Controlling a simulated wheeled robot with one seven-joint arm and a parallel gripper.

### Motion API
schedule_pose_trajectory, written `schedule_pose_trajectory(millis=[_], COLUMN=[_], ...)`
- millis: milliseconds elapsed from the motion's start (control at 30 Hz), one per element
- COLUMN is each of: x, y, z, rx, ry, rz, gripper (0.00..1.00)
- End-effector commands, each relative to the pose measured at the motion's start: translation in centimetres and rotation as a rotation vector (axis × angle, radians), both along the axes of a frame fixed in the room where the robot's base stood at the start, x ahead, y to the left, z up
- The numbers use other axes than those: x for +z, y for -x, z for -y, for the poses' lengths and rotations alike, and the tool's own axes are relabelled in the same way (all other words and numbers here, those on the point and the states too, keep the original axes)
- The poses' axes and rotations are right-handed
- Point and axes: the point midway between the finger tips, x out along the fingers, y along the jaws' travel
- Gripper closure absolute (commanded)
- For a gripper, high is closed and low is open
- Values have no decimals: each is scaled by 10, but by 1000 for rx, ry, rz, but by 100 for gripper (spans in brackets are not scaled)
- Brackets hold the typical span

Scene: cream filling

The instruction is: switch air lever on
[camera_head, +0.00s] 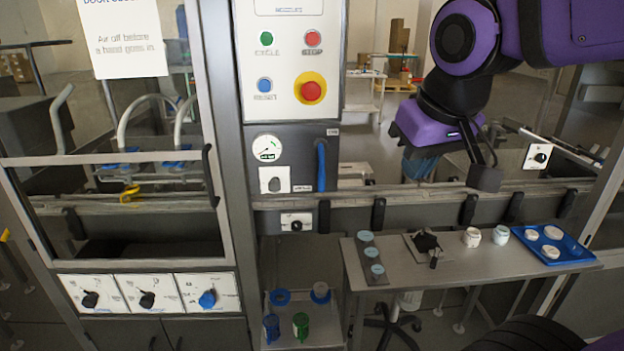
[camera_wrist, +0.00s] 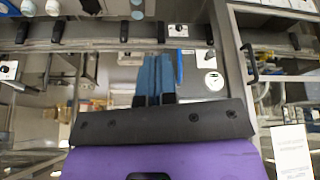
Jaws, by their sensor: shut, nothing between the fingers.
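A blue lever-like handle (camera_head: 321,167) runs vertically on the dark panel, right of a round gauge (camera_head: 267,148). I cannot read a label that names it as the air lever. A white plate with a grey knob (camera_head: 274,180) sits under the gauge. In the wrist view the blue handle (camera_wrist: 180,66) and the gauge (camera_wrist: 214,80) show to the right of my fingers. My gripper (camera_head: 419,176) points down, right of the panel and clear of the handle. Its blue fingers (camera_wrist: 155,60) are together and empty.
A red stop button (camera_head: 312,91) is above the panel. A side table (camera_head: 395,280) at right carries jars and a blue tray (camera_head: 580,250). Several knob plates (camera_head: 147,293) line the lower left. A rail (camera_head: 400,194) runs below my gripper.

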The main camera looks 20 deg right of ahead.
Motion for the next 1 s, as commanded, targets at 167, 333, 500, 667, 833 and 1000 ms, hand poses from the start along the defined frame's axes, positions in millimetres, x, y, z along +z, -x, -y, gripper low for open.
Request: schedule_pose_trajectory(millis=[167,333,500,667,833,1000], x=[2,0,-5,-13,-26,-43], y=[-37,-72,-109,-144,-180,-216], z=[-4,-11,-22,-36,-54,-77], rx=[-43,-86,-126,-161,-193,-221], ry=[51,103,158,212,268,320], rz=[-50,-81,-98,-101,-94,-72], gripper=[100,100,100,100,100,100])
